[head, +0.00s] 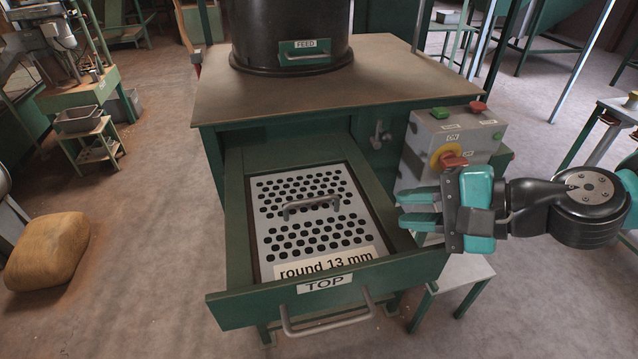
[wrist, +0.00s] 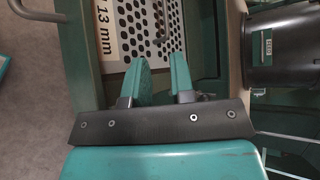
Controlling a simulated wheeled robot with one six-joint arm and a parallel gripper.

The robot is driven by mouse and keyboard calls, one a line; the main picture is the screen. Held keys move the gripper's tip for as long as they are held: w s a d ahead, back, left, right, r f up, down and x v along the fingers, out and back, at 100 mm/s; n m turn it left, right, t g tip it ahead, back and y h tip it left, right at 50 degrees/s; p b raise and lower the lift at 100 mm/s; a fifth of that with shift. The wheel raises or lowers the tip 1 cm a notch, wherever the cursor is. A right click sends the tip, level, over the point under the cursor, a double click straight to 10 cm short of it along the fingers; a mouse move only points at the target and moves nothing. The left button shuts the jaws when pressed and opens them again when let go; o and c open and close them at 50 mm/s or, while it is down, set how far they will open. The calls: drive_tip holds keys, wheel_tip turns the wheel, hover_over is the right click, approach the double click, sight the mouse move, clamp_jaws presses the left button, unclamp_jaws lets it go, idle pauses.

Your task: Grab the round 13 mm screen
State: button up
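The round 13 mm screen (head: 312,240) is a pale plate with rows of round black holes. It lies flat in the open green drawer marked TOP (head: 235,285), with its label toward the drawer front. A grey bar handle (head: 311,205) stands across its middle. The screen (wrist: 126,45) also shows at the top of the wrist view, partly cut off. My gripper (head: 402,208) is to the right of the drawer in the head view, with its teal fingers pointing left. The fingers are apart, with nothing between them.
A control box (head: 462,135) with a yellow-red switch and buttons stands just behind my gripper. The machine's table top (head: 340,85) with a black feed drum (head: 290,30) is behind the drawer. A filled sack (head: 47,250) lies on the floor at left.

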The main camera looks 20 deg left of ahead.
drive_tip(key=p, duration=0.5)
approach(308, 201)
drive_tip(key=shift+m, duration=0.3)
drive_tip(key=x, duration=0.4)
drive_tip(key=shift+s+a+f, duration=0.15)
drive_tip(key=shift+s+f, duration=0.05)
drive_tip(key=shift+f, duration=0.05)
drive_tip(key=p+x, duration=0.2)
drive_tip(key=x, duration=0.1)
drive_tip(key=p+x, duration=0.1)
drive_tip(key=shift+w+a+r, duration=0.15)
drive_tip(key=shift+w+a, duration=0.05)
drive_tip(key=shift+a, duration=0.15)
drive_tip(key=shift+a+f, duration=0.3)
drive_tip(key=shift+c, duration=0.5)
drive_tip(key=shift+w, duration=0.1)
clamp_jaws()
